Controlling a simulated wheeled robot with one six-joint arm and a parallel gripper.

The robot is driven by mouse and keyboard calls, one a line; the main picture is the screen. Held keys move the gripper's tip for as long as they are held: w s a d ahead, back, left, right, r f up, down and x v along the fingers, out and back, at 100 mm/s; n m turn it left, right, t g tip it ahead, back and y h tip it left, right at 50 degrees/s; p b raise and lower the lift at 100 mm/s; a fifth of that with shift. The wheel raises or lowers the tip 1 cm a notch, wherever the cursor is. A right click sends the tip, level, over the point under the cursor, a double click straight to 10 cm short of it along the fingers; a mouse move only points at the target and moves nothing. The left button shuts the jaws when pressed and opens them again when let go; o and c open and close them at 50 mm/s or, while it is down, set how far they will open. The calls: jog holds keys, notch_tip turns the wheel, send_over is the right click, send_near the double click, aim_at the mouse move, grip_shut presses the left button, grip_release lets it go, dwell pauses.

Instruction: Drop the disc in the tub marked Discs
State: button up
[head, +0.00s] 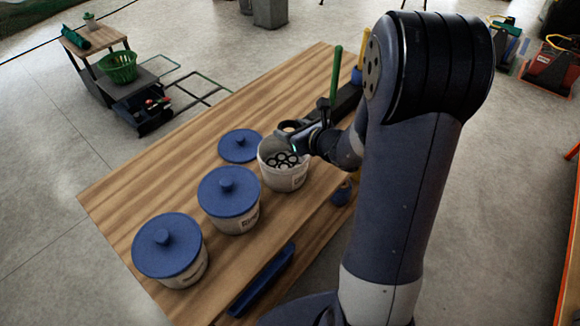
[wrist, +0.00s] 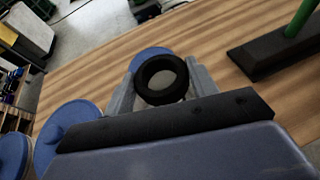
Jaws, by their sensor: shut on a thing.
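My gripper (head: 299,134) is shut on a black ring-shaped disc (wrist: 162,79), held between its two fingers in the wrist view. In the head view the disc (head: 290,126) shows at the gripper tip, above the far rim of an open pale tub (head: 285,181). Several black rings lie inside that tub. Two more tubs, closed with blue knobbed lids (head: 229,191) (head: 166,245), stand in a row to its lower left. The inside of the open tub is hidden in the wrist view.
A loose blue lid (head: 239,146) lies on the wooden table (head: 200,160) beside the open tub. A green post (head: 335,72) stands behind the gripper, on a dark base (wrist: 270,58). A blue tray (head: 262,281) lies at the near edge. The far left of the table is clear.

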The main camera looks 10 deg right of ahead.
notch_tip(320, 180, down, 6)
jog(key=b, duration=0.4)
jog(key=shift+d, duration=0.1)
jog(key=o, duration=1)
jog(key=shift+o, duration=0.2)
jog(key=v, duration=1)
jog(key=shift+s+r, duration=0.2)
jog(key=shift+s, duration=0.1)
jog(key=shift+w, duration=0.1)
